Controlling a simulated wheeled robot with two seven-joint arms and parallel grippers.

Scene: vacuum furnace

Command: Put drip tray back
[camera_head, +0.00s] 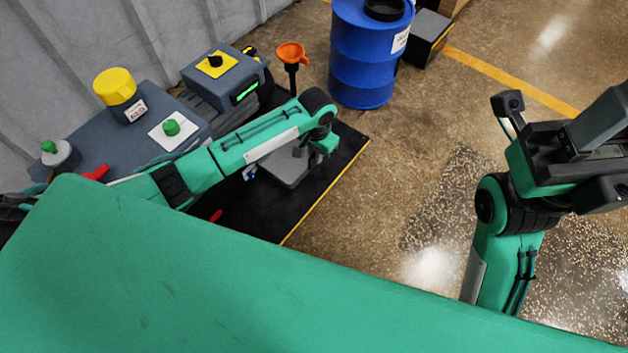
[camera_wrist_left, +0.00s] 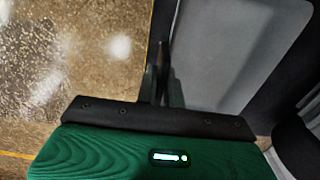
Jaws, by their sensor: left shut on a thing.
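The drip tray (camera_head: 287,170) is a flat grey tray with rounded corners. It shows over the black mat, below my left wrist, partly hidden by my left arm. In the left wrist view the tray (camera_wrist_left: 235,55) fills the right of the centre. My left gripper (camera_head: 300,148) is shut on the tray's edge; its thin dark fingers (camera_wrist_left: 163,75) meet at the tray's left side. I cannot tell whether the tray rests on the mat or hangs just above it. My right arm is folded at the right of the head view, and its fingers cannot be made out.
A black mat (camera_head: 328,173) with a yellow edge lies under the tray. The grey pump machine (camera_head: 150,130) with yellow and green caps stands left. An orange funnel (camera_head: 291,53) and a blue drum (camera_head: 370,55) stand behind. Floor to the right is clear.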

